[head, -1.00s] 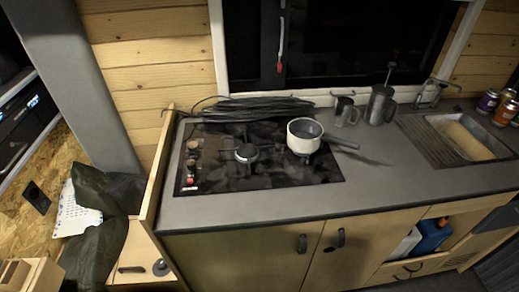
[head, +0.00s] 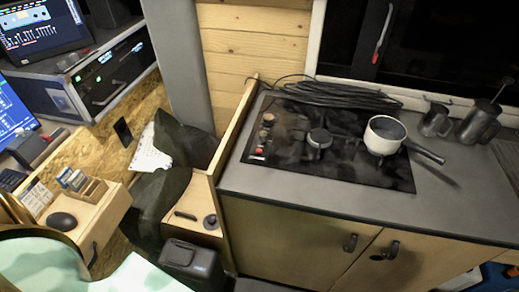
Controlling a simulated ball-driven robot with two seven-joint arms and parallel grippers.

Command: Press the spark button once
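The black gas hob (head: 345,160) is set into the grey worktop. Its controls are in a column along its left side: two knobs (head: 268,118) and, at the near end, a small red button (head: 259,149). The red one looks like the spark button, but any label is too small to read. A white pot (head: 384,134) with a dark handle stands on the right of the hob. A bare burner (head: 319,138) is left of it. Neither of my grippers is in view.
A wooden partition (head: 236,130) rises along the worktop's left end. Black cable (head: 335,95) lies coiled behind the hob. Dark metal jugs (head: 480,122) stand to the right. At the left are a desk with a mouse (head: 62,221) and a rack unit (head: 105,75). The worktop's front strip is clear.

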